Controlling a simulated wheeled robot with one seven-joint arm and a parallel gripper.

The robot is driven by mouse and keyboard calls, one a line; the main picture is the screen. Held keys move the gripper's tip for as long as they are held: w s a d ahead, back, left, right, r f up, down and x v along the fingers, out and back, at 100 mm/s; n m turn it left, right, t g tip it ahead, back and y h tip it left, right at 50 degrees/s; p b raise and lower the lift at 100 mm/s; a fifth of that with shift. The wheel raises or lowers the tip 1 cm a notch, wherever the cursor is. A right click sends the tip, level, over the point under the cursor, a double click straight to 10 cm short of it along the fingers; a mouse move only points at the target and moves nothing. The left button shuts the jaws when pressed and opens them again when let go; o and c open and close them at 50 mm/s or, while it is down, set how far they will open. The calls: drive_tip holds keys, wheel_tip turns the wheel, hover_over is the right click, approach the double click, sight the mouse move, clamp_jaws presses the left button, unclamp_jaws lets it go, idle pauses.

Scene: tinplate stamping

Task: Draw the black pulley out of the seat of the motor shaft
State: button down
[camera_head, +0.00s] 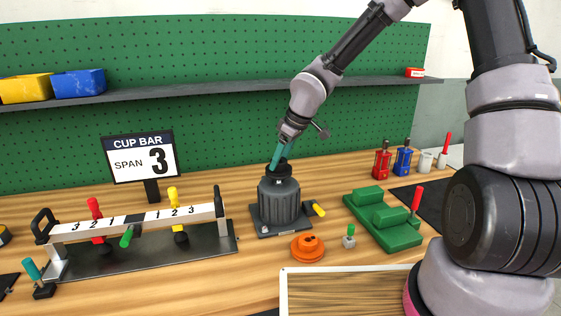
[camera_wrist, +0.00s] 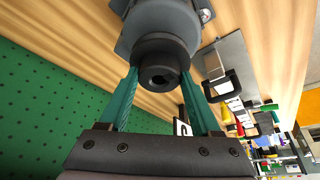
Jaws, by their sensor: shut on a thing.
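The black pulley (camera_wrist: 160,60) is a dark round piece with a hole in its face. In the wrist view it sits between the two teal fingers of my gripper (camera_wrist: 158,84), which are shut on its sides. The grey ribbed motor (camera_head: 279,203) stands upright on a dark base plate on the bench. In the head view my gripper (camera_head: 280,158) comes down from above on the pulley (camera_head: 277,171) at the motor's top. The motor shaft is hidden. I cannot tell whether the pulley is fully in its seat or slightly raised.
An orange round part (camera_head: 308,247) and a small green-topped piece (camera_head: 349,237) lie in front of the motor. A green fixture (camera_head: 383,218) stands to the right. The cup bar (camera_head: 135,222) stands to the left. A shelf (camera_head: 200,91) runs behind. A wooden-faced tray (camera_head: 283,295) is at the front.

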drive_tip(key=shift+r, duration=0.65)
drive_tip(key=shift+r, duration=0.4)
drive_tip(key=shift+r, duration=0.7)
drive_tip(key=shift+r, duration=0.2)
drive_tip(key=shift+r, duration=1.9)
